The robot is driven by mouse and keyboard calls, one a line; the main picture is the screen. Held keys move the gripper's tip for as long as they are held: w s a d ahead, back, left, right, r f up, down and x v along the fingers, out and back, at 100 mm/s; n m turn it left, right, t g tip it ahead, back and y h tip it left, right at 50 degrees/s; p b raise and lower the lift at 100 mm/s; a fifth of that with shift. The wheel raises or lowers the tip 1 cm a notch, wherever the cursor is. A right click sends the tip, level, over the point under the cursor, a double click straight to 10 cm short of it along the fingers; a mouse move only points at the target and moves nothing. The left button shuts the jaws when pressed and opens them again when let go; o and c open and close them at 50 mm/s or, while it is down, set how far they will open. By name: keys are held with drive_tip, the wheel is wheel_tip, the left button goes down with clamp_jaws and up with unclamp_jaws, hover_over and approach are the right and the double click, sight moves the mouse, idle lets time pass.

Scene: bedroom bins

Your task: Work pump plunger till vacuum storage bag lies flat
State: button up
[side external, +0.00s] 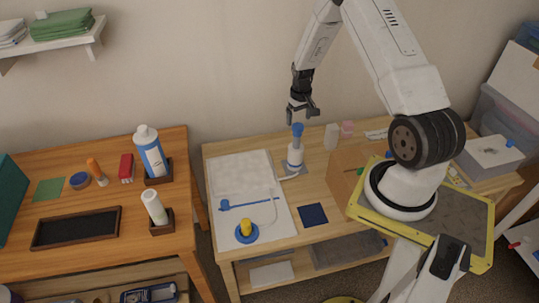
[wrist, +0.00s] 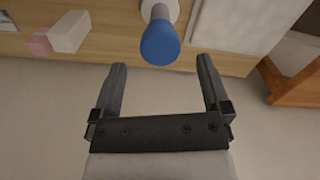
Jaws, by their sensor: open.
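The pump (side external: 295,154) stands upright on the light wooden table, a white body with a blue plunger knob (side external: 297,130) on top. The knob also shows in the wrist view (wrist: 160,44), just beyond my fingertips. The white storage bag (side external: 232,172) lies on the table left of the pump; how much air it holds I cannot tell. A pale hose (side external: 287,177) runs from the pump's base toward the bag. My gripper (side external: 302,112) is open and empty, just above the knob and apart from it. It also shows in the wrist view (wrist: 162,78).
On the bag's area lie a blue bar-shaped tool (side external: 249,203) and a yellow knob on a blue disc (side external: 246,230). A dark blue square (side external: 313,215) lies nearby. White (side external: 331,136) and pink (side external: 347,129) blocks stand right of the pump. An orange-brown table (side external: 110,200) holds bottles at left.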

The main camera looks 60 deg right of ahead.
sight(298, 125)
drive_tip(key=shift+r, duration=2.25)
drive_tip(key=n, duration=0.6)
drive_tip(key=shift+f, duration=0.15)
drive_tip(key=shift+f, duration=3.75)
